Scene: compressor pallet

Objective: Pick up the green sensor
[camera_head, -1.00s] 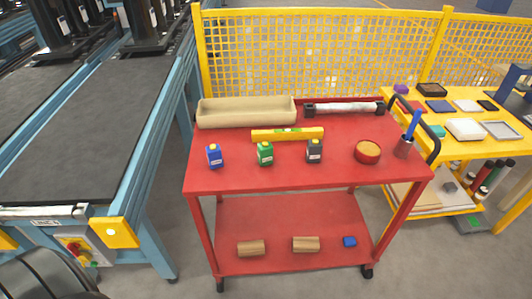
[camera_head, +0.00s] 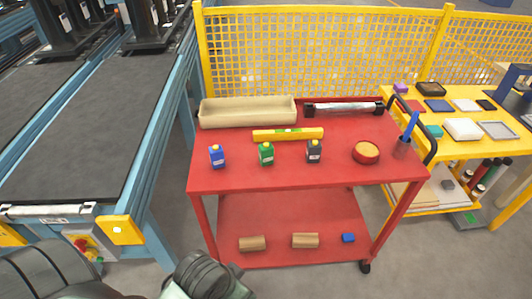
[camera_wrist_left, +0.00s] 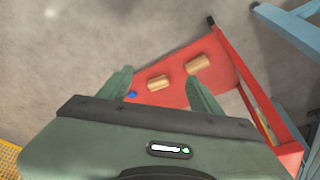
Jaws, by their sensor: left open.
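In the head view, part of my left arm shows at the bottom edge, in front of the cart and well short of the sensor. In the left wrist view, my left gripper (camera_wrist_left: 160,88) has its two green fingers apart with nothing between them, over the cart's lower shelf. The green sensor is not visible there. My right gripper is in neither view.
Behind the sensors lie a yellow level (camera_head: 288,135) and a beige tray (camera_head: 247,112). A round red container (camera_head: 366,153) and a cup with a blue tool (camera_head: 403,147) are at the right. A blue conveyor frame (camera_head: 160,130) stands left.

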